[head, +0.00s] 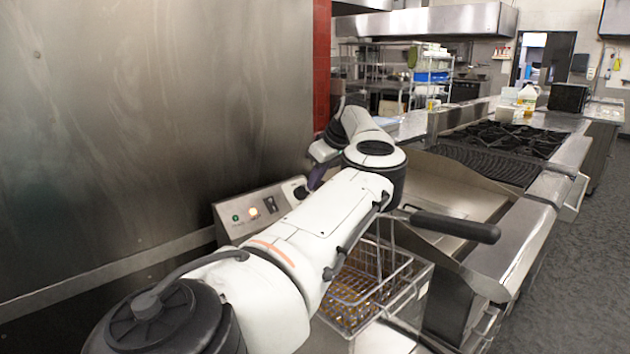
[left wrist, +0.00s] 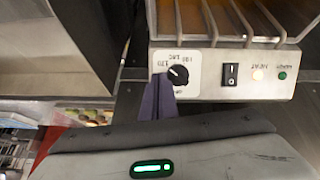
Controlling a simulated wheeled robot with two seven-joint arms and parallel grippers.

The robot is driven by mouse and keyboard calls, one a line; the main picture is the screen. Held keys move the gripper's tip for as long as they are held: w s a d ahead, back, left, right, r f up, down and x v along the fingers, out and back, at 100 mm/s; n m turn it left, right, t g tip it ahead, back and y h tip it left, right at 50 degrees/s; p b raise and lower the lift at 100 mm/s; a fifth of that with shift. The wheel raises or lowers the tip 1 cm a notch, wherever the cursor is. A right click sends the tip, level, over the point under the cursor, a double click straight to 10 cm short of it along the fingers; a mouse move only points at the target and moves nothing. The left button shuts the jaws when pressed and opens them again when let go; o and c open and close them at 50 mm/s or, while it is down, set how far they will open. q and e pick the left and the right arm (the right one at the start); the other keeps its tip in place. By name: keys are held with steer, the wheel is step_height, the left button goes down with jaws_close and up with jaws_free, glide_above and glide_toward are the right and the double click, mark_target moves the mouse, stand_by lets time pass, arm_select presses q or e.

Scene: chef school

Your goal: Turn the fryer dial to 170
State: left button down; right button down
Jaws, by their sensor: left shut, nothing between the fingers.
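The fryer's control panel (head: 236,205) is beside my left arm in the head view. It appears upside down in the left wrist view (left wrist: 220,88). Its black dial (left wrist: 178,75) has a small white mark on the upper left side in that view, near printed numbers. I cannot read the exact setting. My left gripper (left wrist: 158,97) has dark purple fingers, shut and empty, with the tips right beside the dial. I cannot tell whether they touch it. In the head view the gripper (head: 318,176) is partly hidden by my arm. My right gripper is out of view.
A black rocker switch (left wrist: 230,75), a lit amber light (left wrist: 257,75) and a green light (left wrist: 282,76) share the panel. A wire fryer basket (head: 400,285) with a black handle (head: 455,227) is to the right of my arm. A metal wall (head: 130,130) stands left.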

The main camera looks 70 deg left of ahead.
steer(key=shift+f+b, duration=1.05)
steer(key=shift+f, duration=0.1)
